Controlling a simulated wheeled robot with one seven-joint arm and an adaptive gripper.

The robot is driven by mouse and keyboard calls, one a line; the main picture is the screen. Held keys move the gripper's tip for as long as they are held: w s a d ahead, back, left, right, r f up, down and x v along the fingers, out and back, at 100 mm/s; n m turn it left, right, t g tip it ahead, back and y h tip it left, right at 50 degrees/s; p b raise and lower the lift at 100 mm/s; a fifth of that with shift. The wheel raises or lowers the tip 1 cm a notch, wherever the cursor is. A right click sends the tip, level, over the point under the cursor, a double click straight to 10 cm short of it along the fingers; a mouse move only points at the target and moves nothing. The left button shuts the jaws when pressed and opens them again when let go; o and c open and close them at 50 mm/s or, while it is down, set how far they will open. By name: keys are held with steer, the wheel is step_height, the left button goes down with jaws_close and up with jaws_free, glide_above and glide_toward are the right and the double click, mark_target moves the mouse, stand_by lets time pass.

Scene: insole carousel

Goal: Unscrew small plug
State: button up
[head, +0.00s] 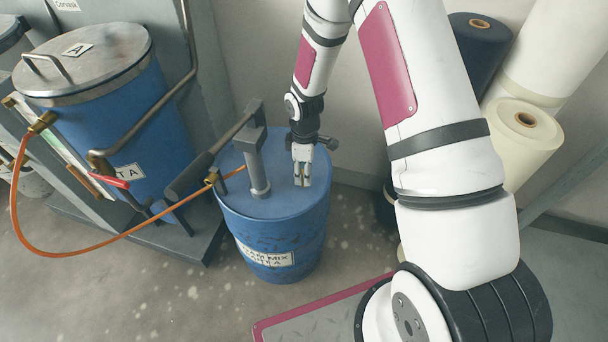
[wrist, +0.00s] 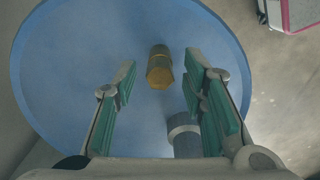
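The small plug (wrist: 160,67) is a brass-coloured cylinder on the blue lid of the drum (wrist: 75,60), seen in the wrist view ahead of and between my fingers. In the head view it is not distinguishable, seemingly hidden by my gripper. The blue drum (head: 272,235) stands upright on the floor with a label on its side. My gripper (head: 302,180) points down just above the right part of the lid. In the wrist view my gripper (wrist: 161,82) is open, with green pads apart on either side of the plug. I see no contact with it.
A grey pump (head: 258,165) with a long handle rises from the lid beside my gripper; its base shows in the wrist view (wrist: 183,138). An orange hose (head: 130,232) runs left to a larger blue tank (head: 120,125). Rolls (head: 520,150) stand at right.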

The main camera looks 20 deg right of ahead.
steer(key=m, duration=1)
steer(key=shift+m+b, duration=0.3)
steer(key=m, duration=0.9)
jaws_close()
steer(key=n, duration=1.1)
steer(key=shift+n, duration=0.4)
steer(key=n, duration=0.6)
steer(key=shift+r, duration=0.1)
steer(key=n+p, duration=0.1)
steer(key=n, duration=0.5)
steer(key=n+p, duration=0.1)
steer(key=n, duration=0.5)
steer(key=shift+s, duration=0.1)
steer(key=n+p, duration=0.1)
steer(key=n, duration=1.1)
steer(key=shift+n+p, duration=0.3)
steer(key=shift+p, duration=0.05)
steer(key=n, duration=0.5)
steer(key=shift+r, duration=0.1)
